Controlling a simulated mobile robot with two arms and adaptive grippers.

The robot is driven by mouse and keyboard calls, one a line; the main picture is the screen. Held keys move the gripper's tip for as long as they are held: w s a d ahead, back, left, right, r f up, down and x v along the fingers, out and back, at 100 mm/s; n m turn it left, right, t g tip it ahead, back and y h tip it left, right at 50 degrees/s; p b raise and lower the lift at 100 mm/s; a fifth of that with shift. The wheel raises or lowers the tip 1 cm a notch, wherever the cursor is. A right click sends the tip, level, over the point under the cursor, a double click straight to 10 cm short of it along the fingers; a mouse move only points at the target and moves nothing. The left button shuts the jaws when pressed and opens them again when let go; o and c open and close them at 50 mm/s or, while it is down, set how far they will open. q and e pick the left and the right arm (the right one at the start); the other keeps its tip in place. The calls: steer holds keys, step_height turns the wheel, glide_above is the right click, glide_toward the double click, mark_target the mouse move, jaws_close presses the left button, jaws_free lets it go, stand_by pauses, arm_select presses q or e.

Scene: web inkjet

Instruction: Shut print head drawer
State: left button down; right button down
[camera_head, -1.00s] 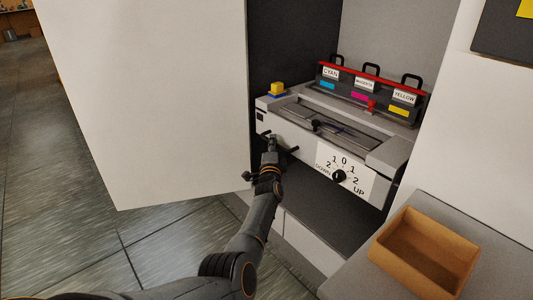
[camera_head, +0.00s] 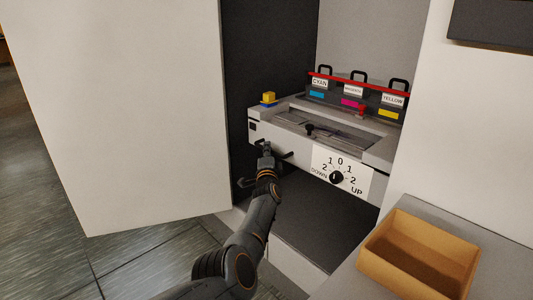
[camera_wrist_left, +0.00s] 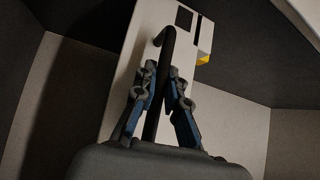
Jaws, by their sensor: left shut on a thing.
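The print head drawer (camera_head: 296,152) is a light grey tray with a white front, inside the open cabinet. A black handle bar (camera_head: 287,155) stands out from the left part of its front. My left gripper (camera_head: 265,149) is shut on this handle. In the left wrist view the black handle (camera_wrist_left: 165,60) runs between the blue-and-grey fingers of my gripper (camera_wrist_left: 160,85), and the pale drawer front (camera_wrist_left: 150,25) lies behind it. How far the drawer stands out is hard to tell. My right gripper is not in view.
A large white cabinet door (camera_head: 120,110) stands open at left. Cyan, magenta and yellow cartridges (camera_head: 352,98) stand behind the drawer. A dial (camera_head: 337,177) marks the drawer's front. An orange-brown bin (camera_head: 420,252) sits on the grey counter at right. The dark space below the drawer is empty.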

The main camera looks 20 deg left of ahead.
arm_select(q)
steer(key=shift+d+r, duration=0.1)
steer(key=shift+r, duration=0.2)
steer(key=c, duration=1.7)
jaws_free()
steer(key=shift+w, duration=0.1)
steer(key=o, duration=0.3)
steer(key=shift+w+d+f, duration=0.15)
steer(key=shift+w+f, duration=0.05)
steer(key=shift+f, duration=0.05)
steer(key=shift+o, duration=0.2)
steer(key=shift+s, duration=0.2)
steer(key=shift+s+f, duration=0.15)
steer(key=shift+s, duration=0.05)
steer(key=r+v, duration=0.1)
steer(key=v, duration=0.5)
steer(key=shift+s+d+f, duration=0.25)
steer(key=shift+s+f, duration=0.1)
steer(key=shift+f, duration=0.1)
